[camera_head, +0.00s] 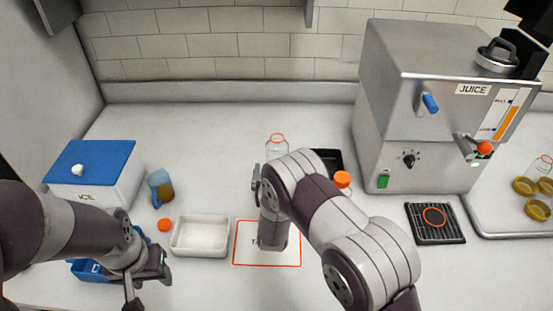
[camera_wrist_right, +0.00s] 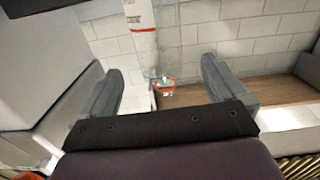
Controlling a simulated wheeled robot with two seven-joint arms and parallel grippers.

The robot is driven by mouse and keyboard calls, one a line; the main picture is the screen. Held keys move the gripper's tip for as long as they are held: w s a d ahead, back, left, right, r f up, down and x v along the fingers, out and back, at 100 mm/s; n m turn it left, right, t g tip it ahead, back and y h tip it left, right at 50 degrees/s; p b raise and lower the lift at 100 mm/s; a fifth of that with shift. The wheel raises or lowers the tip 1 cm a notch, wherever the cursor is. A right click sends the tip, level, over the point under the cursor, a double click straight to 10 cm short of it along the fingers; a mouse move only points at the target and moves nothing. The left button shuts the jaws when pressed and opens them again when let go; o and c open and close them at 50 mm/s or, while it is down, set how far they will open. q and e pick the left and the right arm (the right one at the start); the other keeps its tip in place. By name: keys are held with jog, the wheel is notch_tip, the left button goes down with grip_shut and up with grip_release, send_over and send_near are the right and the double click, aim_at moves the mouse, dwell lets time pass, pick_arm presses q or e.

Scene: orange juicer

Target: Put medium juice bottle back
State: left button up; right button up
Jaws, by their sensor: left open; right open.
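A clear bottle (camera_head: 277,147) with an orange ring at its top stands at the back of the counter, just behind my right gripper (camera_head: 258,178). An orange-capped bottle (camera_head: 342,180) is mostly hidden behind my right arm, by a dark tray (camera_head: 331,158). I cannot tell which bottle is the medium one. My right gripper is open. In the right wrist view, a small clear object with an orange rim (camera_wrist_right: 165,84) shows between the spread fingers, farther off and apart from them. My left gripper (camera_head: 148,284) is open and empty, low at the left near a blue bin (camera_head: 88,270).
A juicer (camera_head: 430,110) stands at the right, with a black drip grate (camera_head: 435,223) before it. A white tray (camera_head: 200,235), orange cap (camera_head: 165,225), tipped blue jug (camera_head: 160,188) and ice box (camera_head: 95,170) are at the left. An orange-outlined mat (camera_head: 267,257) lies front centre.

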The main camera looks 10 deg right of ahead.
jog(key=s+d+r+n+g+y, duration=0.1)
jog(key=s+d+r+g, duration=0.2)
jog(key=s+g, duration=0.5)
jog(key=s+d+r+n+g+y, duration=0.1)
jog(key=s+g, duration=0.6)
jog(key=s, duration=1.3)
jog(key=d+r+y, duration=0.1)
jog(key=d+r, duration=0.1)
jog(key=d, duration=0.1)
jog(key=shift+s+g+y, duration=0.25)
jog(key=shift+g+y, duration=0.05)
jog(key=shift+g, duration=0.1)
